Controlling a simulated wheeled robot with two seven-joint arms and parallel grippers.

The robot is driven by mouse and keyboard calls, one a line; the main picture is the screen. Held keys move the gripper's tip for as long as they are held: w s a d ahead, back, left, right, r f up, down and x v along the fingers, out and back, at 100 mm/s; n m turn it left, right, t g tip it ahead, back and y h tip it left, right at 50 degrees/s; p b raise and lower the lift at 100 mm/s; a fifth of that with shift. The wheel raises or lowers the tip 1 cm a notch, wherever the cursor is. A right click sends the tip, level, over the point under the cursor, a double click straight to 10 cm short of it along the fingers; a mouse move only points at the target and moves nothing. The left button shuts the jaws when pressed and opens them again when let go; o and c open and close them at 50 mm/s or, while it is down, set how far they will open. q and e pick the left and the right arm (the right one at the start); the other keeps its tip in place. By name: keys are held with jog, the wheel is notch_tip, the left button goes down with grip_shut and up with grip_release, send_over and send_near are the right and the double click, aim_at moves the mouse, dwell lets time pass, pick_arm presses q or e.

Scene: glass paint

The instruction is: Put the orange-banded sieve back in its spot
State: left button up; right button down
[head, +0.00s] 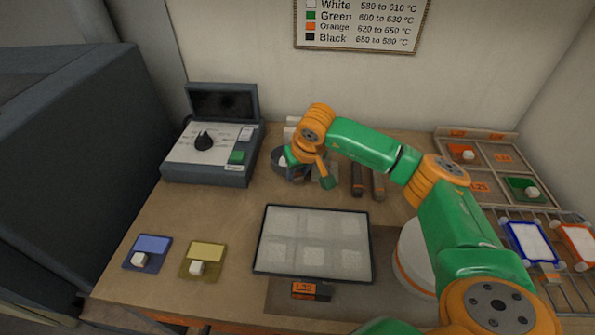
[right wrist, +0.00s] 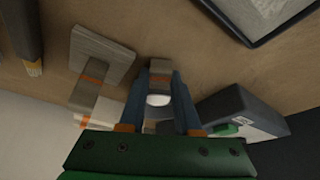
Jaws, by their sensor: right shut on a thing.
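My right gripper (head: 298,172) is low over the back of the bench, right of the control box. In the right wrist view its two blue-grey fingers (right wrist: 160,110) are shut on a small grey thing with an orange band (right wrist: 159,67), which I take for the sieve. A white rounded part shows between the fingers. In the head view the arm hides most of the held thing, so I cannot tell whether it touches the bench. My left gripper is not in view.
The control box (head: 205,165) stands left of the gripper. Dark-handled tools (head: 357,180) lie to its right. A dark-framed tray (head: 312,243) is in front. A divided rack (head: 500,170) and wire rack (head: 575,285) stand at right. Pale blocks (right wrist: 100,55) lie beside the fingers.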

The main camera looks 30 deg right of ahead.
jog(key=shift+f+b, duration=0.3)
jog(key=c, duration=0.5)
grip_release()
